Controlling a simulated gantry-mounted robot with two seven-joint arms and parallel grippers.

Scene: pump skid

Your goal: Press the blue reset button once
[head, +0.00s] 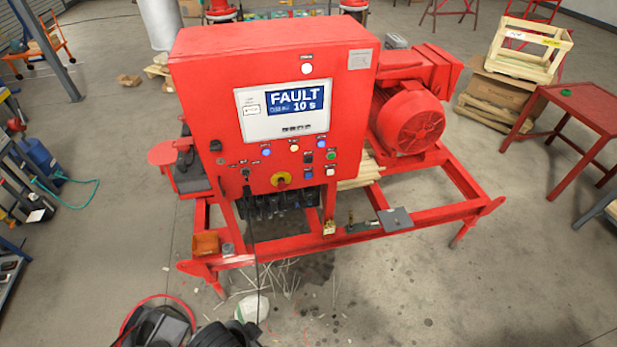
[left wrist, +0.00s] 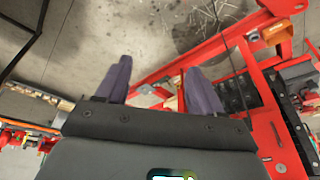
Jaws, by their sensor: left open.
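The red control cabinet (head: 215,110) stands on the pump skid, and its screen (head: 283,110) reads "FAULT 10 s". Below the screen are several small buttons. One blue button (head: 266,152) is at the left of the row and another blue button (head: 321,142) is at the right. A third bluish button (head: 308,174) sits lower. The labels are too small to read, so I cannot tell which is the reset. My left gripper (left wrist: 159,82) is open and empty in the left wrist view, with skid rails beyond its fingers. No button shows there. My right gripper is not in view.
A black cable (head: 257,250) hangs down the cabinet's front. The red skid frame (head: 440,213) sticks out forward. A red motor (head: 409,122) is at the right.

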